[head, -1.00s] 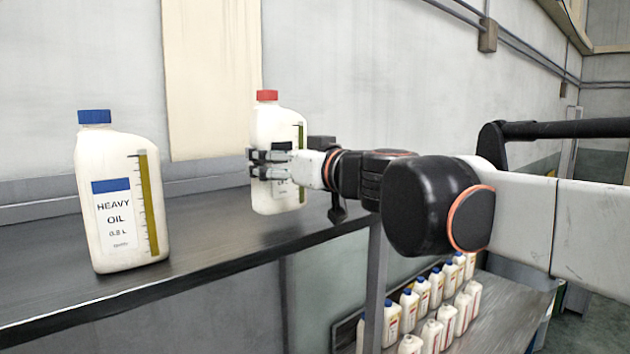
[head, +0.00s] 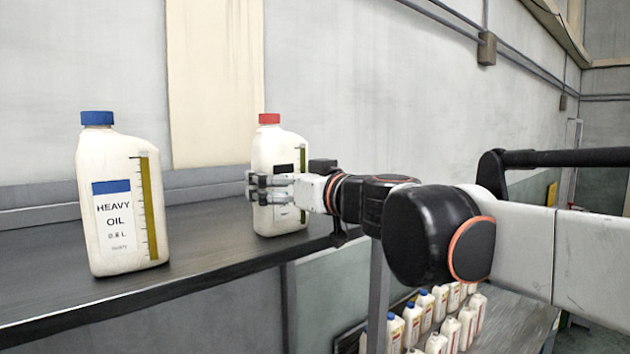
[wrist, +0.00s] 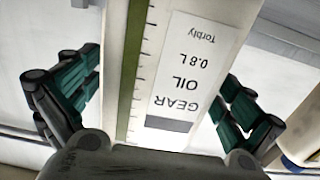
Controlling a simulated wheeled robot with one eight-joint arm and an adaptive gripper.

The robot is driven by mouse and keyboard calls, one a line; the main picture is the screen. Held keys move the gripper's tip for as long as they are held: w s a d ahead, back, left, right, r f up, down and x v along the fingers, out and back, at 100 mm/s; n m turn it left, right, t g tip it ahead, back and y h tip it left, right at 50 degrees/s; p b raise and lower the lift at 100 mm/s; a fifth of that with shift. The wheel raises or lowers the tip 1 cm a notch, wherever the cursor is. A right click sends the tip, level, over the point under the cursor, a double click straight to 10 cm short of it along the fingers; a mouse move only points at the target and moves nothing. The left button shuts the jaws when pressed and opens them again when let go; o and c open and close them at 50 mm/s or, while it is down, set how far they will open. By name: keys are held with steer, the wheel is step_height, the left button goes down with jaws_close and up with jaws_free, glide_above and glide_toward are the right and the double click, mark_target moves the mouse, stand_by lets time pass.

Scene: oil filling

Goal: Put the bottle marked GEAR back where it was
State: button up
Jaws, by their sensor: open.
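The bottle marked GEAR OIL is white with a red cap, and in the head view the bottle (head: 268,155) stands upright on the dark shelf (head: 210,240), near its right end. In the wrist view the bottle (wrist: 200,75) shows its label upside down, with a green level strip beside it. My gripper (head: 262,188) is around the bottle at mid-height. In the wrist view the fingers of my gripper (wrist: 150,95) lie on both sides of the bottle, with gaps between them and it. My gripper hides part of the label in the head view.
A white HEAVY OIL bottle (head: 125,200) with a blue cap stands on the shelf to the left, with bare shelf between the two bottles. Several small bottles (head: 440,310) stand on a lower surface at the right. A wall rises behind the shelf.

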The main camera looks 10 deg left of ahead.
steer(key=v, duration=1.2)
steer(key=shift+b, duration=0.45)
steer(key=shift+r, duration=0.1)
steer(key=s+d+f+m+g+h, duration=0.1)
steer(key=s+d+f+h, duration=0.2)
steer(key=f, duration=0.5)
steer(key=s+d+f+m+g+h, duration=0.1)
steer(key=s+d+f+m+h, duration=0.15)
steer(key=d+f, duration=0.45)
steer(key=s+d+f+m+g+h, duration=0.1)
steer(key=s+d+f+h, duration=0.15)
steer(key=f, duration=0.65)
steer(key=s+d+f+m+g+h, duration=0.1)
steer(key=s+d+f+m+h, duration=0.1)
steer(key=d+f, duration=0.4)
steer(key=s+d+f+m+h, duration=0.3)
steer(key=s+d+f, duration=0.2)
steer(key=d, duration=0.4)
steer(key=shift+s+d+f+g+h, duration=0.15)
steer(key=shift+s+f+g+h, duration=0.2)
steer(key=shift+f, duration=0.5)
steer(key=shift+w+f, duration=0.1)
